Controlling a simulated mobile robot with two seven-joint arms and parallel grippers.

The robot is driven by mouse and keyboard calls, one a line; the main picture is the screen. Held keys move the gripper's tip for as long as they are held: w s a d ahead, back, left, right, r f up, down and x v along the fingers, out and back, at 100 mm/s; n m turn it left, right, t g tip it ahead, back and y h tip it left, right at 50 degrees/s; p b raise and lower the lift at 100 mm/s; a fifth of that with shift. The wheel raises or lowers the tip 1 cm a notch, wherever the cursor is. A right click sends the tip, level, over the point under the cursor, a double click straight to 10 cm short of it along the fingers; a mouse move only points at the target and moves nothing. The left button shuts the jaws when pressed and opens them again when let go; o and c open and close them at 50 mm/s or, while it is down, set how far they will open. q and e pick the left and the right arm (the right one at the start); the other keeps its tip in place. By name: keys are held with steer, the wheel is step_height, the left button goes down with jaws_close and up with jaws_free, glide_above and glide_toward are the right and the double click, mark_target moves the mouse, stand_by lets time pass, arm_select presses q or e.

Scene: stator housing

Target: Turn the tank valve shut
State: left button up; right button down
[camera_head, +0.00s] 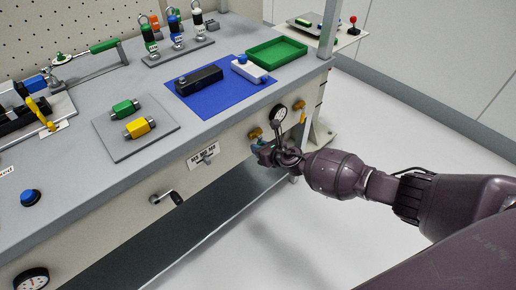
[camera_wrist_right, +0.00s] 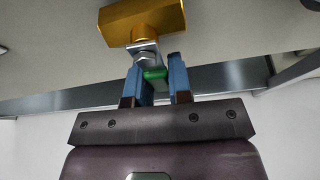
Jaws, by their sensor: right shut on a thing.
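A brass valve (camera_head: 255,133) sits on the front panel of the bench, left of a round gauge. In the right wrist view, its gold body (camera_wrist_right: 145,20) is at the top, with a silver nut and stem below it. A small green valve handle (camera_wrist_right: 155,75) shows under the nut. My right gripper (camera_head: 264,152) is just below the valve in the head view. In the right wrist view, its blue fingers (camera_wrist_right: 160,80) are on either side of the green handle and shut on it. The fingers hide most of the handle, so its angle is unclear. My left gripper is not in view.
A round gauge (camera_head: 278,115) and a second brass valve with a yellow lever (camera_head: 303,117) are close on the right. The floor in front is clear.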

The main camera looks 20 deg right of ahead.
steer(key=shift+w+d+n, duration=0.1)
steer(key=shift+d+n, duration=0.15)
steer(key=shift+n, duration=0.15)
steer(key=shift+h, duration=0.3)
steer(key=c, duration=1)
jaws_free()
steer(key=shift+c, duration=0.2)
